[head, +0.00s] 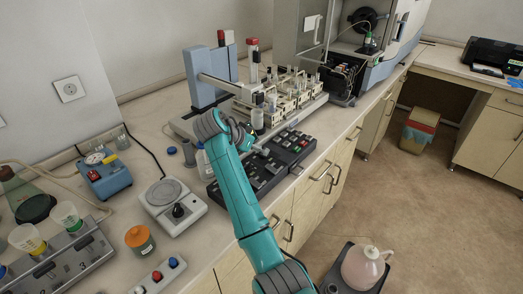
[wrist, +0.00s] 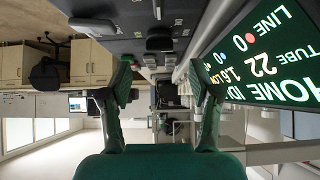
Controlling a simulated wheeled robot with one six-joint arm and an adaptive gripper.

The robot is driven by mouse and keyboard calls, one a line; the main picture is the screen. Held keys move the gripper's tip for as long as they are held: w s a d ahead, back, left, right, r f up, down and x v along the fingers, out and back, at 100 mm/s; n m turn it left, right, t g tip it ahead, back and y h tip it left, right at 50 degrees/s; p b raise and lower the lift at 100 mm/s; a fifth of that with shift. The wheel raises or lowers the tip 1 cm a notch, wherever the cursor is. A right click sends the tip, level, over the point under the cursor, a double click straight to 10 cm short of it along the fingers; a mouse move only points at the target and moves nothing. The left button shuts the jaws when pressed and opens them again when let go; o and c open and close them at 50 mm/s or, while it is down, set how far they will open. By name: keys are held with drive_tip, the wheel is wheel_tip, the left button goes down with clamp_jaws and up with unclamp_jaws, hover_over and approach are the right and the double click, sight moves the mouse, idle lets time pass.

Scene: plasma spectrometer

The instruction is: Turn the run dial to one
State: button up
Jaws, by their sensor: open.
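A dark control panel (head: 262,172) with several rows of keys lies along the bench's front edge in the head view. In the wrist view, upside down, a dark panel face (wrist: 105,45) carries a black round knob (wrist: 159,39), which may be the run dial; its marking cannot be read. A lit green screen (wrist: 265,55) beside it reads HOME, TUBE, LINE. My gripper (wrist: 162,84) is open and empty, with the knob beyond the fingertips and apart from them. In the head view my arm's end is over the panel's far-left side, and the fingers are hard to make out.
A tube rack (head: 285,93) on the autosampler stands just behind my wrist. A jug (head: 363,268) sits low beside the bench.

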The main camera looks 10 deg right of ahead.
sight(265, 157)
drive_tip(key=shift+x, duration=2.35)
drive_tip(key=shift+r, duration=0.1)
drive_tip(key=c, duration=1.1)
drive_tip(key=shift+c, duration=0.2)
drive_tip(key=shift+n, duration=0.3)
drive_tip(key=n, duration=0.1)
drive_tip(key=n+t+y, duration=0.2)
drive_tip(key=shift+s+d+n, duration=0.25)
drive_tip(key=shift+n, duration=0.15)
drive_tip(key=n+t+y, duration=0.1)
drive_tip(key=n+y, duration=0.3)
drive_tip(key=n, duration=0.1)
drive_tip(key=shift+d+t, duration=0.2)
drive_tip(key=shift+t, duration=0.2)
drive_tip(key=shift+n+y, duration=0.3)
